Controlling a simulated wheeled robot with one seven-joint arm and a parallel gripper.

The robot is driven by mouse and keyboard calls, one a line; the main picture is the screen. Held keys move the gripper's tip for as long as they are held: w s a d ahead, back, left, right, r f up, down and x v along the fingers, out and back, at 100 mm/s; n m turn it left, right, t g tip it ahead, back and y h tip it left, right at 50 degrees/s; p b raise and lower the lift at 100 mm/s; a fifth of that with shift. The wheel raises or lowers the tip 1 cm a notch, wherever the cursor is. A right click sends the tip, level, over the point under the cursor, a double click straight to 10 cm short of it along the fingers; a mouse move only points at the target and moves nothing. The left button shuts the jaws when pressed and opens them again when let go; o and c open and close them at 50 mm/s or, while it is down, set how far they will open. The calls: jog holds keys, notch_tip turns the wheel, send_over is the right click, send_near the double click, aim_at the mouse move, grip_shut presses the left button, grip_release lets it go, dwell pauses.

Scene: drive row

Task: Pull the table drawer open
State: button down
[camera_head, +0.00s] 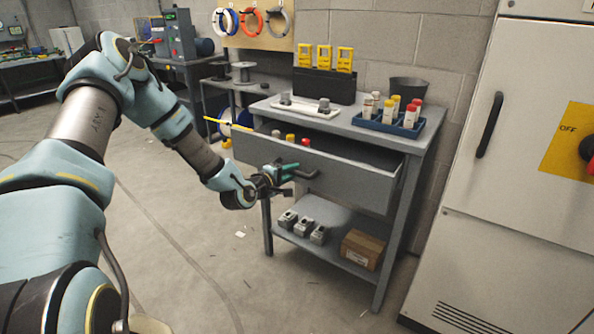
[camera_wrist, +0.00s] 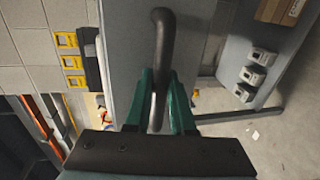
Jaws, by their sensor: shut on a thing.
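The table drawer (camera_head: 350,178) is a grey drawer under the top of a grey metal table (camera_head: 364,131). It stands partly pulled out, with red and yellow items visible inside. Its dark bar handle (camera_head: 306,173) is on the front, and it also shows in the wrist view (camera_wrist: 162,40). My gripper (camera_head: 288,172), with green fingers, is at the handle. In the wrist view my gripper (camera_wrist: 160,100) has its fingers on both sides of the handle's near end, shut on it.
A blue tray of small bottles (camera_head: 391,122) and a dark bin (camera_head: 408,88) stand on the table. The lower shelf holds a cardboard box (camera_head: 362,249) and grey parts (camera_head: 303,226). A white cabinet (camera_head: 520,130) stands at right.

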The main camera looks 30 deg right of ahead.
jog(key=f+v, duration=0.1)
jog(key=v, duration=0.6)
jog(key=shift+s+a+f, duration=0.2)
jog(key=shift+a+f, duration=0.1)
jog(key=shift+a, duration=0.05)
jog(key=c, duration=0.8)
grip_release()
jog(key=shift+o, duration=0.2)
jog(key=b+v, duration=0.1)
jog(key=v, duration=0.9)
jog(key=shift+s+a, duration=0.2)
jog(key=shift+a, duration=0.15)
jog(key=shift+r, duration=0.1)
